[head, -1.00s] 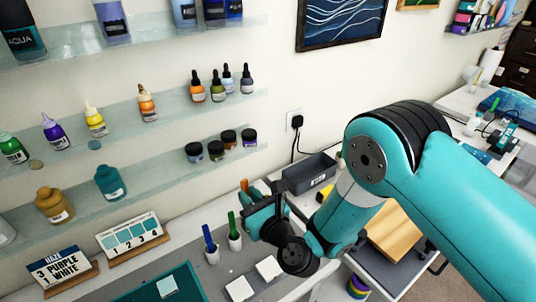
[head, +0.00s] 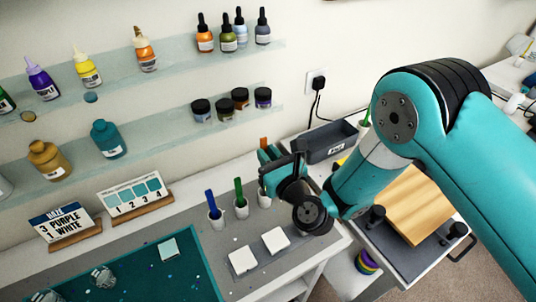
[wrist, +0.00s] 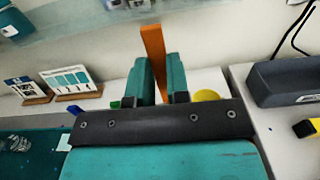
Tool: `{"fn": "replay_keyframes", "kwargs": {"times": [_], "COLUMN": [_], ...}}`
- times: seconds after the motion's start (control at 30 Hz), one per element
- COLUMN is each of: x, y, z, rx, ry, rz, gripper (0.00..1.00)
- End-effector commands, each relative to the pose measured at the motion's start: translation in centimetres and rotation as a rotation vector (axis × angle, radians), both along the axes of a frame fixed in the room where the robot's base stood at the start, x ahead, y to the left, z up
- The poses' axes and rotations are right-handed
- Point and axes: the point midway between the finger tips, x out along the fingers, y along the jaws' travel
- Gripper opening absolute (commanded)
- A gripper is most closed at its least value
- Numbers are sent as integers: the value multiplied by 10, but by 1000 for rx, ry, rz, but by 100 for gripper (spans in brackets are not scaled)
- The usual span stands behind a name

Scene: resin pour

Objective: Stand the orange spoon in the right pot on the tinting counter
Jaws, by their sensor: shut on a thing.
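The orange spoon (head: 264,142) is upright in my gripper (head: 270,157). In the wrist view the orange spoon (wrist: 153,50) stands up between the two fingers of my gripper (wrist: 159,78), which are shut on it. The right pot (head: 264,198) is white and stands on the grey counter mat, just below my gripper and partly hidden by it. The spoon's lower end is hidden, so I cannot tell whether it is inside the pot.
A blue spoon (head: 211,200) stands in the left white pot (head: 215,221). A green spoon (head: 239,190) stands in the middle pot (head: 241,208). Two white tiles (head: 275,240) lie in front. A dark grey bin (head: 328,143) is behind, to the right. Glass shelves (head: 150,118) run along the wall.

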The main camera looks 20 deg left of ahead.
Motion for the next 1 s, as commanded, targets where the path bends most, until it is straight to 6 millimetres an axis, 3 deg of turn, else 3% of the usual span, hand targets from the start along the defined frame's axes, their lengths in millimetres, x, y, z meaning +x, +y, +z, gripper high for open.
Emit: {"fn": "replay_keyframes", "kwargs": {"times": [0.7,1.0], "x": [0,0], "y": [0,0], "z": [-64,-76], "rx": [1,0], "ry": [2,0], "rz": [0,0], "gripper": [0,0]}}
